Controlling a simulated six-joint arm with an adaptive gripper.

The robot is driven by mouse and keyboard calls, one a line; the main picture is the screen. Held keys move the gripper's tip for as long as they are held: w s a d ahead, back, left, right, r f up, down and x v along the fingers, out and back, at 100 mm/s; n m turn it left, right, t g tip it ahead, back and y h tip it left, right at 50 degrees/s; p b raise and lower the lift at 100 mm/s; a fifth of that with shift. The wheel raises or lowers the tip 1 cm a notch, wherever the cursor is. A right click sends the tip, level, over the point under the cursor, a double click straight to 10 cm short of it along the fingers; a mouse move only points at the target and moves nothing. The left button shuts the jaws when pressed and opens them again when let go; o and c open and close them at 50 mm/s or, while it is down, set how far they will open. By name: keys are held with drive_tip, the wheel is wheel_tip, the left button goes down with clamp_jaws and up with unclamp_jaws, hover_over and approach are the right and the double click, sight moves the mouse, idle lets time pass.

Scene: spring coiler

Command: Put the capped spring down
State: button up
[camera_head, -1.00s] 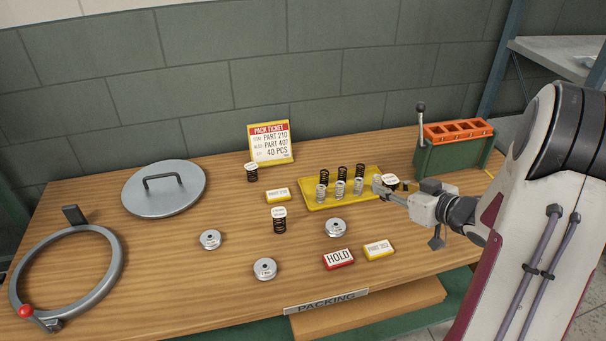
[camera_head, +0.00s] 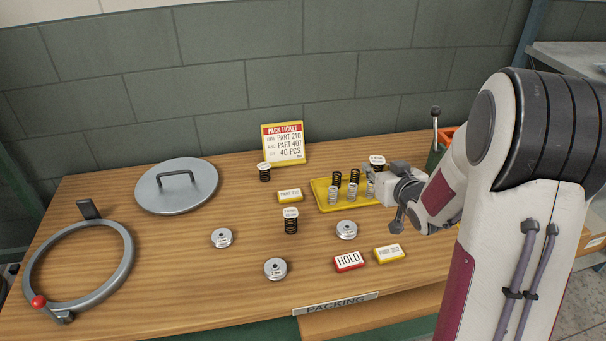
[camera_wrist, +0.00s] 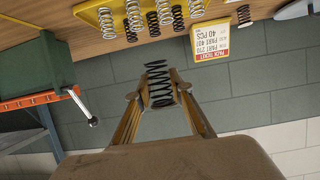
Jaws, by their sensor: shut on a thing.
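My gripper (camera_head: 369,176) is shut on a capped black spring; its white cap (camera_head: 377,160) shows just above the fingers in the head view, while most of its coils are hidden. In the wrist view the black coils of the held spring (camera_wrist: 158,85) sit between the two fingertips (camera_wrist: 158,97). My gripper is at the right end of the yellow tray (camera_head: 334,207), which holds several black and silver springs. Two other capped black springs stand on the table, one in front of the pack ticket (camera_head: 265,173) and one left of the tray's front (camera_head: 291,222).
A pack ticket (camera_head: 284,146) stands at the back. Metal discs (camera_head: 222,238), a red HOLD block (camera_head: 349,261) and yellow label blocks (camera_head: 390,253) lie in front. A round lid (camera_head: 177,187) and a clamp ring (camera_head: 128,262) are left. Bare wood lies between lid and discs.

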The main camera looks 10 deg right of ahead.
drive_tip(key=w+a, duration=0.4)
drive_tip(key=a, duration=1)
drive_tip(key=w+m+g+h, duration=0.3)
drive_tip(key=w+m+h, duration=0.4)
drive_tip(key=w, duration=1.1)
drive_tip(key=shift+w+r+h, duration=0.25)
drive_tip(key=shift+r+h, duration=0.2)
drive_tip(key=shift+h, duration=0.05)
drive_tip(key=shift+w+a+f+m+g+h, duration=0.1)
drive_tip(key=shift+a+f+m+g+h, duration=0.1)
drive_tip(key=shift+f+m+g+h, duration=0.4)
drive_tip(key=shift+s+d+f+m+g+h, duration=0.15)
drive_tip(key=shift+s+f+m+g+h, duration=0.7)
drive_tip(key=shift+f+m, duration=0.4)
drive_tip(key=shift+f, duration=3)
